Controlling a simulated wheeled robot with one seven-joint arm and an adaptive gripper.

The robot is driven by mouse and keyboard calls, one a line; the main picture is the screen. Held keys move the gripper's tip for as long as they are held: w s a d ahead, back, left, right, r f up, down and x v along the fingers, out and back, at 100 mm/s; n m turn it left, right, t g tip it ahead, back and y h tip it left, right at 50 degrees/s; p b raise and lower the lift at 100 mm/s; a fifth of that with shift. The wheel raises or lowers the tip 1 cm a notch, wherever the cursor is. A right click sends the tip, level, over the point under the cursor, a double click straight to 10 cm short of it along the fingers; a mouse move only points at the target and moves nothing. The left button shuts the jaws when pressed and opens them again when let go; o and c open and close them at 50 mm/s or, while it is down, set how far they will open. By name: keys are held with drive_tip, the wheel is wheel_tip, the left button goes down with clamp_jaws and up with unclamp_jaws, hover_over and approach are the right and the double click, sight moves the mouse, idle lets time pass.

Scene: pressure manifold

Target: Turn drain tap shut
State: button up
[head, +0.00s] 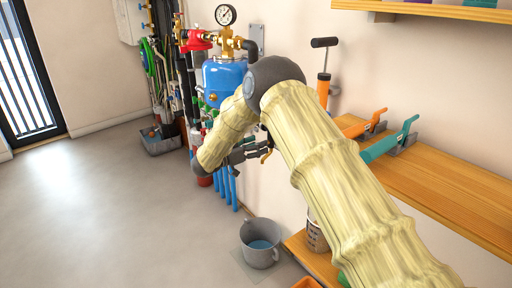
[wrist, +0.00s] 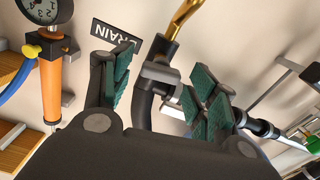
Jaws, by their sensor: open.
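The drain tap shows in the wrist view as a brass lever (wrist: 183,18) rising from a dark pipe or elbow with a grey fitting (wrist: 158,73). My gripper (wrist: 163,76) is open, with one green-padded finger on each side of the fitting in the picture. I cannot tell whether either pad touches it. The brass lever lies beyond the fingertips. In the head view my gripper (head: 250,151) is at the manifold, and my arm hides much of the tap.
A blue vessel (head: 224,80) with a gauge (head: 225,14) and red valve (head: 195,40) stands at the wall. A grey bucket (head: 260,246) holding water is on the floor below. An orange pump (wrist: 50,80) and wooden bench (head: 440,190) are nearby. The floor at left is clear.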

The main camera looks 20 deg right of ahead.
drive_tip(key=shift+c, duration=0.2)
drive_tip(key=c, duration=1)
drive_tip(key=shift+r+m+p, duration=0.1)
drive_tip(key=shift+m+p, duration=0.2)
drive_tip(key=shift+p, duration=0.15)
drive_tip(key=shift+m+p, duration=0.5)
drive_tip(key=shift+m, duration=0.2)
drive_tip(key=o, duration=1)
